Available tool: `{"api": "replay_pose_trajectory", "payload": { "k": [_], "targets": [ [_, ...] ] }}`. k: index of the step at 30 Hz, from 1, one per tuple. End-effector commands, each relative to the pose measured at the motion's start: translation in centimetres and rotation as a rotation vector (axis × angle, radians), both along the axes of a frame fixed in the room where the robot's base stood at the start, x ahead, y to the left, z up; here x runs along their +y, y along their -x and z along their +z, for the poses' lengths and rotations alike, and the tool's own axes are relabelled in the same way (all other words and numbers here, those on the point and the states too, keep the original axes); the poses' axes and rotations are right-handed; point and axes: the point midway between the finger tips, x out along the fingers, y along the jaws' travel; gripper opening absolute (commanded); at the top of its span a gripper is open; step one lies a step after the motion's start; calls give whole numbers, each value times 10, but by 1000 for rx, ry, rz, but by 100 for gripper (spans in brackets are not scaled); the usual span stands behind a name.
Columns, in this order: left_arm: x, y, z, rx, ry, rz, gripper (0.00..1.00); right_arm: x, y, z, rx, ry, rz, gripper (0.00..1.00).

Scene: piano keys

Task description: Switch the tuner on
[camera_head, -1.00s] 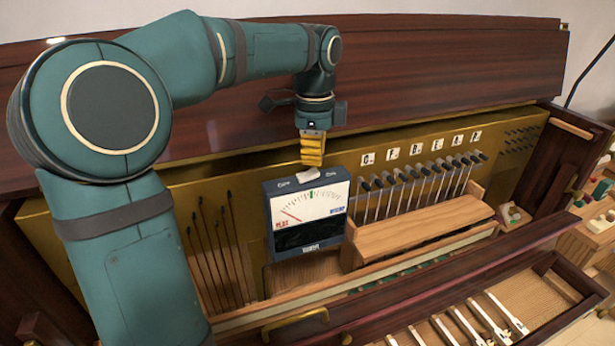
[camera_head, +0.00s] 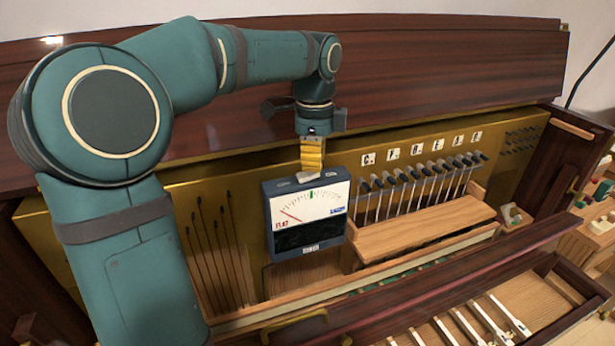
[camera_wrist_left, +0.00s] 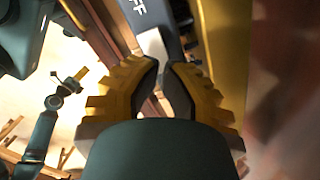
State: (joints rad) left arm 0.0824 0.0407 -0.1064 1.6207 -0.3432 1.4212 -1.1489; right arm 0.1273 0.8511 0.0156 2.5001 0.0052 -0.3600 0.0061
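The tuner (camera_head: 308,215) is a dark blue box with a white dial, standing upright before the brass panel. Its needle points left, toward the red FLAT mark. A pale switch lever (camera_head: 307,177) is on its top face, between two small labels. The lever also shows in the left wrist view (camera_wrist_left: 152,45), beside the letters "FF". My left gripper (camera_head: 312,168) points down right above the lever, its yellow fingers brought together with a narrow gap at the tips (camera_wrist_left: 162,68). Whether they touch the lever is unclear. My right gripper (camera_wrist_left: 80,74) is small in the left wrist view.
Several dark-tipped rods (camera_head: 425,175) under letter cards stand right of the tuner, above a wooden block (camera_head: 425,228). Thin dark rods (camera_head: 215,245) stand to its left. The brown lid (camera_head: 420,75) rises behind my left arm. White keys (camera_head: 500,310) lie in front.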

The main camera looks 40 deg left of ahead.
Motion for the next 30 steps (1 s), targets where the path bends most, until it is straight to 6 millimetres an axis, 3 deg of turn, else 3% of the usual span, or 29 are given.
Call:
{"api": "replay_pose_trajectory", "payload": {
  "k": [30],
  "targets": [
    [0, 0, -14, 0, 0, 0, 0, 0, 0, -9, 0, 0, 0, 47]
  ]
}}
